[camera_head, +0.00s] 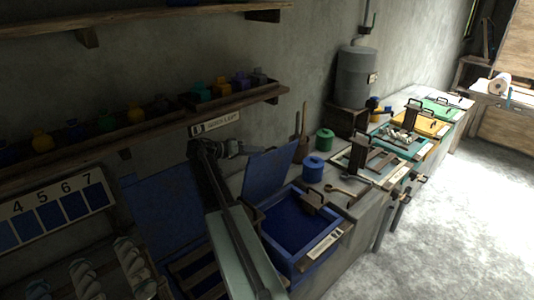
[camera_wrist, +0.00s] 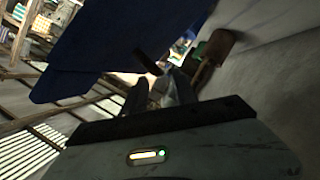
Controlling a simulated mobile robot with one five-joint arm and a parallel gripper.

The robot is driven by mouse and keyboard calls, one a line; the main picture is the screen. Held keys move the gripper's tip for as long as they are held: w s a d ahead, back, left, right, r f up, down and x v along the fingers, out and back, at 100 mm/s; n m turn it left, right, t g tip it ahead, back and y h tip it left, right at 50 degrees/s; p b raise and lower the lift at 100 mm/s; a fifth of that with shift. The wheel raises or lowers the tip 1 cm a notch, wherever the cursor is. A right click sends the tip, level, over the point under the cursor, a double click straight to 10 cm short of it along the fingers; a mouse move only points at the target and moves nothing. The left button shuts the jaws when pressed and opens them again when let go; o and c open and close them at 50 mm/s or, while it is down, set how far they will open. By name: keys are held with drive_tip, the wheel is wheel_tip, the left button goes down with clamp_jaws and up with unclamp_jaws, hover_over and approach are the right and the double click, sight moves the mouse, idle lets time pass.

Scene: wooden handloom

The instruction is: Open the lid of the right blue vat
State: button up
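The right blue vat (camera_head: 303,262) stands on the bench, and its dark blue inside shows from above. Its blue lid (camera_head: 270,172) is raised and leans back steeply toward the wall. In the wrist view the lid (camera_wrist: 115,38) is a large blue panel at the upper left, with a dark handle-like piece (camera_wrist: 148,63) at its lower edge. My gripper (camera_head: 238,148) is at the upper left of the lid, on its wall side. In the wrist view my gripper's two fingers (camera_wrist: 155,97) are a little apart, with nothing seen between them. Contact with the lid cannot be told.
A second blue panel (camera_head: 162,208) stands to the left, partly behind my arm. Blue (camera_head: 313,167) and green (camera_head: 325,140) spools stand right of the lid. A shelf with colored jars (camera_head: 222,90) runs above. Teal, yellow and green vats line the bench. Open floor (camera_head: 460,215) lies right.

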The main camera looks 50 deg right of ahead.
drive_tip(key=b+x, duration=0.1)
drive_tip(key=x, duration=0.4)
drive_tip(key=shift+d, duration=0.15)
clamp_jaws()
idle(1.1)
